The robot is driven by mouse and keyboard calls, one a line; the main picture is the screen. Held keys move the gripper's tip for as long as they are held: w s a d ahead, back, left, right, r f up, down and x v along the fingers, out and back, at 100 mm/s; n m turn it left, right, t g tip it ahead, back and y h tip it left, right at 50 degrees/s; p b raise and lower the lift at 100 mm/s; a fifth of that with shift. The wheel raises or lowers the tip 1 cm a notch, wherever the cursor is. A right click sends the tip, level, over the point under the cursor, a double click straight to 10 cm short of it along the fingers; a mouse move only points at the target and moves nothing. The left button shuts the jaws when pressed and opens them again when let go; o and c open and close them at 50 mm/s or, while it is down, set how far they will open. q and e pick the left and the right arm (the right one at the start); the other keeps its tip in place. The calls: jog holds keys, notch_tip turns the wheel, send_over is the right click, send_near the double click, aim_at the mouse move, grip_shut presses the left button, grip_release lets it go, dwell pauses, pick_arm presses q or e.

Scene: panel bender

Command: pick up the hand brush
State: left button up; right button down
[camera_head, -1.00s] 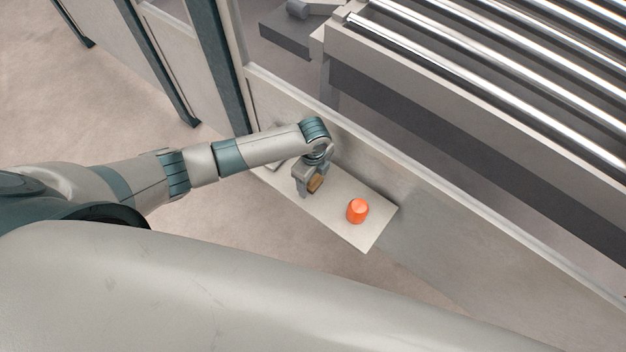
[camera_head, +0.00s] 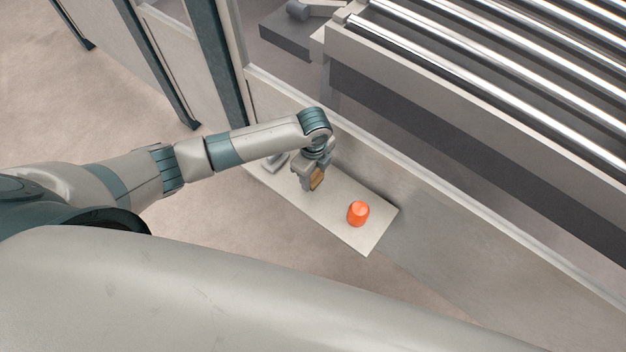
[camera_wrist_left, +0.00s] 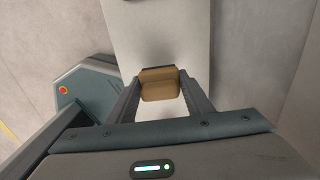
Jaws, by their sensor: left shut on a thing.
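The hand brush (camera_head: 317,179) shows as a tan-brown block at the fingertips of my left gripper (camera_head: 313,184), above the narrow shelf. In the left wrist view the brush (camera_wrist_left: 159,84) sits between the two fingers of my left gripper (camera_wrist_left: 160,92), which is shut on it. The fingers and wrist hide part of the brush, and I cannot see its bristles clearly. My right gripper is not in view.
An orange-red cup-like object (camera_head: 358,213) stands on the pale shelf (camera_head: 372,236), to the right of the gripper. A grey object (camera_head: 276,162) lies at the shelf's left end. A panel wall and a roller conveyor (camera_head: 480,65) stand behind.

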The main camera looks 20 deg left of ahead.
pick_arm(q)
jog(key=s+d+r+b, duration=0.2)
jog(key=s+d+r, duration=0.4)
jog(key=d, duration=0.3)
jog(key=shift+s+d+r, duration=0.25)
jog(key=shift+d+r, duration=0.1)
jog(key=shift+r, duration=0.2)
jog(key=o, duration=0.3)
jog(key=shift+c, duration=0.7)
jog(key=w+a+r+n, duration=0.1)
jog(key=a+r+n, duration=0.7)
jog(key=r+n, duration=0.3)
jog(key=w+a+r+n, duration=0.1)
jog(key=a+r+n, duration=0.6)
jog(key=r+n, duration=0.4)
notch_tip(320, 180, up, 3)
jog(key=shift+a+f, duration=0.2)
jog(key=shift+a, duration=0.15)
jog(key=shift+s+a, duration=0.1)
jog(key=shift+a, duration=0.05)
